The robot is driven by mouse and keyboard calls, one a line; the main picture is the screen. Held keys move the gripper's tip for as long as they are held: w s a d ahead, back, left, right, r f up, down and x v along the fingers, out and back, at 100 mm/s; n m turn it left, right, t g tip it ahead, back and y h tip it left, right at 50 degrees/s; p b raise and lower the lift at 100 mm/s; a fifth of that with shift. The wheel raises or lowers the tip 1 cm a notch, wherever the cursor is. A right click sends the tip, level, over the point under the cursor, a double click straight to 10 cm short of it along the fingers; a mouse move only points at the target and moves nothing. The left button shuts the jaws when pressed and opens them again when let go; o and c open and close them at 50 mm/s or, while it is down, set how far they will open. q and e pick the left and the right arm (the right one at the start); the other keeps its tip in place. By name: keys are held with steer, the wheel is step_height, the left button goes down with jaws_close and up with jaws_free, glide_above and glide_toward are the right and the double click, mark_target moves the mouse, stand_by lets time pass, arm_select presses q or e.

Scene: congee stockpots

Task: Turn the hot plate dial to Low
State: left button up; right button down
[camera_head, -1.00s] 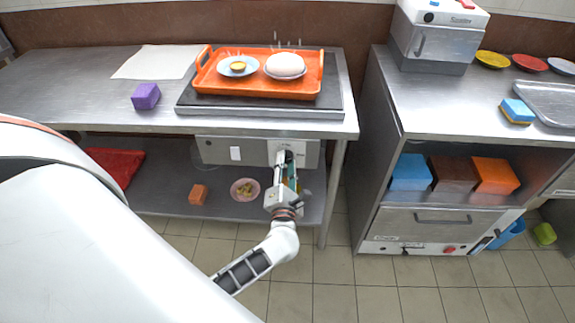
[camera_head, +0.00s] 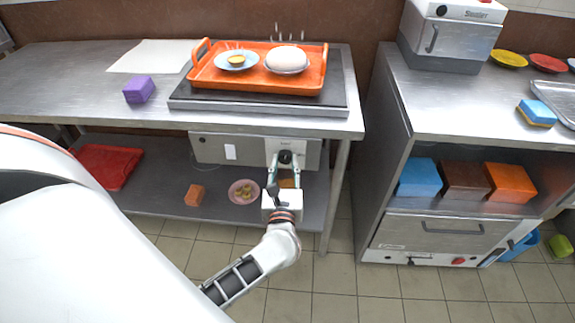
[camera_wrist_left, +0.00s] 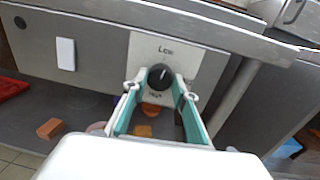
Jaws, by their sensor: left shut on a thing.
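The black hot plate dial (camera_head: 285,157) sits on a light plate on the grey control panel (camera_head: 212,149) under the left table's front edge. In the left wrist view the dial (camera_wrist_left: 160,77) has "Low" printed above it and "High" below. A pale mark on the dial points roughly upward, but its exact setting is hard to tell. My left gripper (camera_head: 284,160) reaches up from below and is shut on the dial, one fingertip on each side. The fingertips also show in the left wrist view (camera_wrist_left: 161,82). My right gripper is not in view.
The dark hot plate slab (camera_head: 180,103) on the table bears an orange tray (camera_head: 205,82) with dishes. A white panel switch (camera_head: 231,152) is left of the dial. The lower shelf (camera_head: 165,205) holds a bowl (camera_head: 243,192) and an orange block (camera_head: 194,195). A table leg (camera_head: 333,200) stands right.

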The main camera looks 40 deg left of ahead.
arm_select(q)
steer(key=shift+f+n, duration=0.3)
steer(key=shift+n, duration=0.3)
steer(key=shift+r+n+b, duration=0.15)
steer(key=shift+n+b, duration=0.3)
steer(key=shift+n, duration=0.05)
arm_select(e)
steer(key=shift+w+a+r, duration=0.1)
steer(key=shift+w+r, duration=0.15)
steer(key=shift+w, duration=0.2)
arm_select(q)
steer(key=shift+r, duration=0.1)
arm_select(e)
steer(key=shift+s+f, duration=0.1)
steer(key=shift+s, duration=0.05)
arm_select(q)
steer(key=o, duration=1.1)
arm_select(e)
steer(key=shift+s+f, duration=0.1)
arm_select(q)
steer(key=shift+s+d, duration=0.1)
steer(key=v, duration=1.1)
steer(key=shift+s+d+r, duration=0.15)
steer(key=shift+s+d, duration=0.1)
steer(key=shift+s, duration=0.05)
